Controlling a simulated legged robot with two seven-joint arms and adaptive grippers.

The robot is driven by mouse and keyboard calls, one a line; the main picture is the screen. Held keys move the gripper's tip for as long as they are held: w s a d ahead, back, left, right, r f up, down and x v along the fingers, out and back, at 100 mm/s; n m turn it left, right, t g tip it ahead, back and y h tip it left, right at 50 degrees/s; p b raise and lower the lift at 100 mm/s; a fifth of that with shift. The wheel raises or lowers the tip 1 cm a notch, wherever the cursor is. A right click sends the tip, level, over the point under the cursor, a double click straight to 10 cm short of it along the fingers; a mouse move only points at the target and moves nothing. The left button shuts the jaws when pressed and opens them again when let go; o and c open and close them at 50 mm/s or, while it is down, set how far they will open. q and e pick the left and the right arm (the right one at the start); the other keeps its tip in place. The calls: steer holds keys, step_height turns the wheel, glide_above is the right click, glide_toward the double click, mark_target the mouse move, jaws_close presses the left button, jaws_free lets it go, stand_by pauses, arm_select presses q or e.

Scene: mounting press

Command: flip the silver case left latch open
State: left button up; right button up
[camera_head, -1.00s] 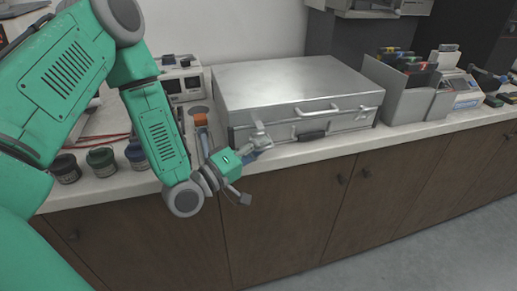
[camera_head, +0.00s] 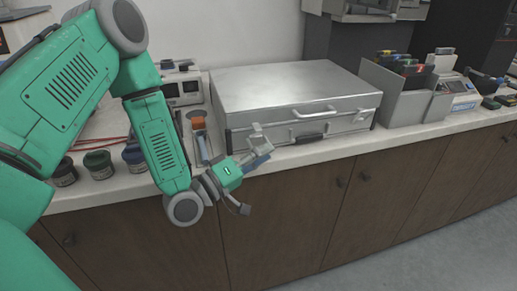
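The silver case (camera_head: 290,87) lies closed on the counter, its front facing me. A light handle (camera_head: 316,113) and a black grip (camera_head: 310,138) sit mid-front. A small fitting, seemingly the right latch (camera_head: 360,111), shows at the front right. The left latch area is largely hidden behind my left gripper (camera_head: 252,166), so I cannot tell the latch's position. My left gripper is just in front of the case's lower left front, with its fingers spread and nothing visible between them. I cannot tell whether a finger touches the case. My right gripper is out of view.
Several dark jars (camera_head: 99,164) stand on the counter at left, beside a white instrument (camera_head: 183,88). An orange-topped item (camera_head: 198,122) stands left of the case. A grey bin (camera_head: 393,93) with colored items is at right. The counter's front edge runs below the case.

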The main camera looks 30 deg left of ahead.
arm_select(q)
steer(key=v, duration=1.1)
steer(key=shift+s+d, duration=0.2)
steer(key=shift+s, duration=0.15)
